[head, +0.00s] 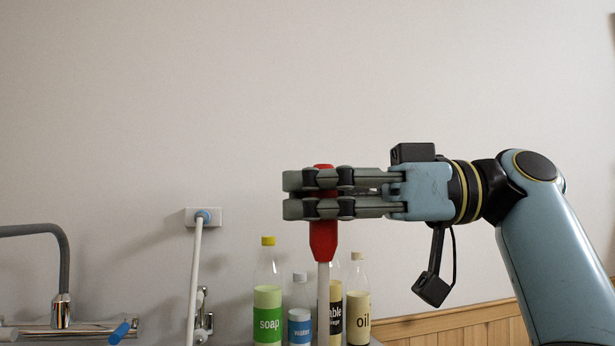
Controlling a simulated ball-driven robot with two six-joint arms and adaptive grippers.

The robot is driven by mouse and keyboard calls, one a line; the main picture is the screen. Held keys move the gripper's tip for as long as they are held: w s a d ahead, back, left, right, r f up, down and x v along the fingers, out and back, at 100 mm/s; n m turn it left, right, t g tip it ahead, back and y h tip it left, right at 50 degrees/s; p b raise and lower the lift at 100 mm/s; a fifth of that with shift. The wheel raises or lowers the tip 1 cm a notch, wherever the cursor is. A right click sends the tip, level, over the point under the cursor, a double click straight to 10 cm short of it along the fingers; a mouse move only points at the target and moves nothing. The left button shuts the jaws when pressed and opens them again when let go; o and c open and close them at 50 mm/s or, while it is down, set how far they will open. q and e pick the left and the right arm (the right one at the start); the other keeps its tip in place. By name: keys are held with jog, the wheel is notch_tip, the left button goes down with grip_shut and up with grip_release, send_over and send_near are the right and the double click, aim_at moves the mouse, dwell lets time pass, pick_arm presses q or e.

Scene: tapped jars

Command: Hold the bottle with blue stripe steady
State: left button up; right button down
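A small clear bottle with a blue label (300,328) and a pale cap stands at the bottom of the head view, between the soap bottle and the bottle behind the shaft. Its base is cut off by the frame edge. My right gripper (320,193) comes in from the right, with its fingers around the red handle (324,240) of a tool whose pale shaft (323,300) points down. The gripper is above the bottles and apart from the blue-labelled one. My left gripper is not in view.
A green-labelled soap bottle (267,300) with a yellow cap, a partly hidden yellow-labelled bottle (336,310) and an oil bottle (358,305) stand close together. A grey faucet (62,260) is at left, with a white hose (194,280) on the wall.

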jog(key=shift+f, duration=2.45)
notch_tip(320, 180, down, 11)
jog(key=shift+r, duration=0.15)
notch_tip(320, 180, up, 6)
jog(key=shift+r, duration=0.1)
dwell(0.9)
notch_tip(320, 180, down, 6)
dwell(0.7)
